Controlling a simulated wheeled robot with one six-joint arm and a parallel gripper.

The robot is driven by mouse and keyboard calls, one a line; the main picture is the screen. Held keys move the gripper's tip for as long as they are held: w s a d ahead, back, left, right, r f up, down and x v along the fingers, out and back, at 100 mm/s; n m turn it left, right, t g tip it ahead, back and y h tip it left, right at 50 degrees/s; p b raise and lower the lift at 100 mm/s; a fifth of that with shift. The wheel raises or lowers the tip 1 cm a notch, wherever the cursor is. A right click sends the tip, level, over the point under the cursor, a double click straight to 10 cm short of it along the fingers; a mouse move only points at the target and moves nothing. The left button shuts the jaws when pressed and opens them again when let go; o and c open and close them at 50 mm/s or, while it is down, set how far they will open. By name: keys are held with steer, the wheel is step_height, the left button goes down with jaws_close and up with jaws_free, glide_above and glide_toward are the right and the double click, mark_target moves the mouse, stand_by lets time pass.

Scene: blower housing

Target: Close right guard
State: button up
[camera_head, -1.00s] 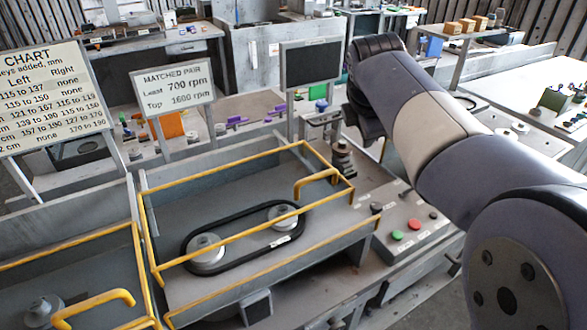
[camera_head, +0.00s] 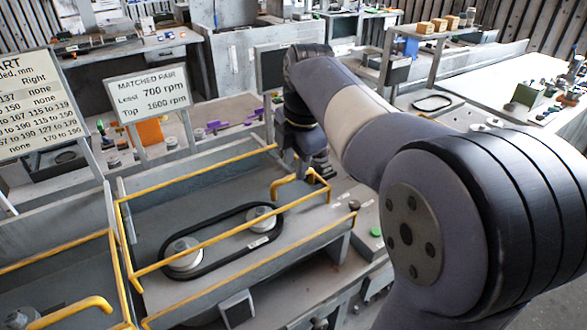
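The right guard (camera_head: 228,236) is a yellow tube frame around the grey bay in the middle of the camera_head view. Its yellow handle (camera_head: 296,183) rises at its right end. A black belt (camera_head: 222,238) runs around two grey pulleys inside the bay. I cannot tell for certain how far the guard is open. My gripper (camera_head: 318,170) points down beside the handle's upper right, at the bay's right end. It is small, dark and partly hidden by my arm, so its finger opening and any contact with the handle do not show clearly.
Another yellow guard (camera_head: 65,262) with its own handle is at the lower left. A "MATCHED PAIR" sign (camera_head: 148,88) and a chart sign (camera_head: 38,110) stand behind the bays. A dark screen (camera_head: 271,70) stands behind my arm. A green button (camera_head: 376,232) lies right of the bay.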

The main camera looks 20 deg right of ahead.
steer(key=shift+w+a+f, duration=0.1)
steer(key=shift+w+f, duration=0.05)
steer(key=shift+f, duration=0.45)
steer(key=shift+w+f, duration=0.1)
steer(key=shift+f, duration=0.5)
steer(key=shift+c, duration=0.4)
jaws_close()
